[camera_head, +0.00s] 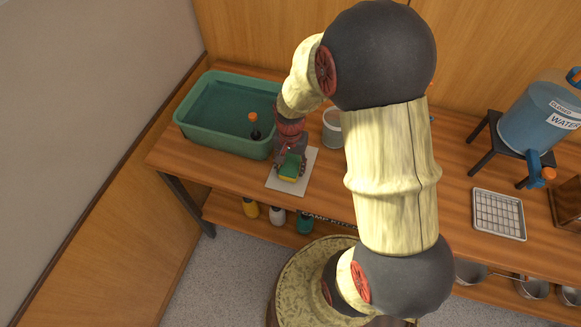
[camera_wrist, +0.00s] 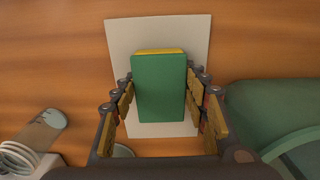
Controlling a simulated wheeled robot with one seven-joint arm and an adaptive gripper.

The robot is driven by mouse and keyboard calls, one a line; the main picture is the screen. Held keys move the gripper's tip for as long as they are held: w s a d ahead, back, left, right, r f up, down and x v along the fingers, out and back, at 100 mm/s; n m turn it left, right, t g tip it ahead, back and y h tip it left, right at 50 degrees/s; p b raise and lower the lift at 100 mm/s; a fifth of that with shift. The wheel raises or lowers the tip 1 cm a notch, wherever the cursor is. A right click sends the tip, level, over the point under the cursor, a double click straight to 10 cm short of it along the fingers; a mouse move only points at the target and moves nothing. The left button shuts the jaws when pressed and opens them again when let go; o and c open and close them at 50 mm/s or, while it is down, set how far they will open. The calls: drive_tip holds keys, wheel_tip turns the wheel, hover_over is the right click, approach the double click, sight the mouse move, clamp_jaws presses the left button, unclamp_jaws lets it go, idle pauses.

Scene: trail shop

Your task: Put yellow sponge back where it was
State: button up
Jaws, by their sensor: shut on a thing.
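The yellow sponge (camera_head: 290,171), with a green top layer, is over a pale mat (camera_head: 309,158) on the wooden counter. In the wrist view the sponge (camera_wrist: 158,88) shows its green face and a thin yellow edge, with the mat (camera_wrist: 150,30) behind it. My gripper (camera_head: 290,158) points down over the mat and is shut on the sponge. In the wrist view my gripper's fingers (camera_wrist: 160,96) flank the sponge on both sides. I cannot tell whether the sponge touches the mat.
A green basin (camera_head: 190,130) with a dark, orange-topped item (camera_head: 254,125) stands left of the mat. A grey-white mug (camera_head: 332,130) is close on the right, partly behind my arm. Further right are a wire rack (camera_head: 499,214) and a blue water jug (camera_head: 541,115) on a stand.

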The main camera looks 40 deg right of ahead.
drive_tip(key=shift+f, duration=0.1)
drive_tip(key=o, duration=1.1)
wheel_tip(320, 180, up, 12)
drive_tip(key=p, duration=0.3)
wheel_tip(320, 180, up, 12)
drive_tip(key=n+t, duration=0.2)
drive_tip(key=n, duration=0.2)
hover_over(290, 166)
drive_tip(key=s+a, duration=0.3)
drive_tip(key=a, duration=0.3)
drive_tip(key=s+a+r+n+t, duration=0.3)
drive_tip(key=s+a+r+n, duration=0.2)
drive_tip(key=s+r, duration=0.3)
drive_tip(key=shift+s+a+n+t, duration=0.2)
drive_tip(key=shift+s+n+t, duration=0.1)
drive_tip(key=shift+s+n, duration=0.3)
drive_tip(key=shift+w+r, duration=0.1)
drive_tip(key=shift+w, duration=0.05)
